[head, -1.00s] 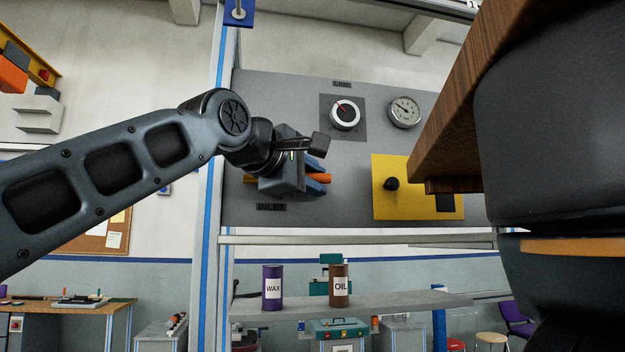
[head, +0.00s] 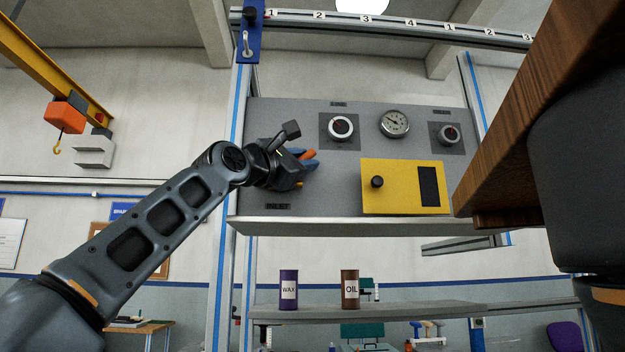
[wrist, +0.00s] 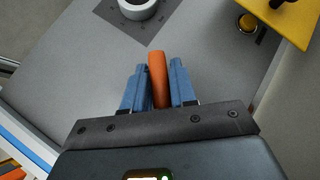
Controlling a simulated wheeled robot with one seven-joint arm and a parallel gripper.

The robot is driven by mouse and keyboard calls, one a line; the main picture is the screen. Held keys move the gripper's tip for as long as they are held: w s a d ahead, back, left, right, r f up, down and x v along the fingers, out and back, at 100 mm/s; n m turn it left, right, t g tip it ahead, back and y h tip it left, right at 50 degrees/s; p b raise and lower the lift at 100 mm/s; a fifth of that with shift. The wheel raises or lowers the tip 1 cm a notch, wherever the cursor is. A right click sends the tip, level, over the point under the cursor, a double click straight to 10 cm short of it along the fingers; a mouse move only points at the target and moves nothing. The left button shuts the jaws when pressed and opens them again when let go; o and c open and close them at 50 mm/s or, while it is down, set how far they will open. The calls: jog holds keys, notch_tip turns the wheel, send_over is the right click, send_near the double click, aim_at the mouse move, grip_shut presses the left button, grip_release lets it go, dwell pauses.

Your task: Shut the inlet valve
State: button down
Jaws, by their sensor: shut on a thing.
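The inlet valve's orange handle (wrist: 158,80) lies between the blue fingers of my gripper (wrist: 157,88) in the wrist view. My gripper is shut on it, and the handle's end sticks out slightly past the fingertips. In the head view my gripper (head: 308,160) is at the left of the grey panel, above the INLET label (head: 277,206). A bit of the orange handle (head: 302,154) shows by the fingers, tilted up to the right. The valve's pivot is hidden behind my gripper.
The grey panel (head: 340,195) also carries a white dial (head: 340,128), a round gauge (head: 394,123), a second knob (head: 448,134) and a yellow box (head: 402,200) with a black knob. A wooden board (head: 500,150) stands close at the right. WAX (head: 288,292) and OIL (head: 350,290) cans stand below.

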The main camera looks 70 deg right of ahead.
jog(key=shift+w+a+r+n+t+h+b, duration=0.1)
jog(key=shift+w+r+n+t+h+b, duration=0.15)
jog(key=shift+n+h+b, duration=0.35)
jog(key=shift+w+a+r+n+t+h+b, duration=0.15)
jog(key=shift+n+t+h, duration=0.15)
jog(key=shift+n, duration=0.5)
jog(key=c, duration=1)
grip_release()
jog(key=shift+b+v, duration=0.95)
jog(key=shift+v, duration=2.9)
jog(key=shift+w, duration=0.1)
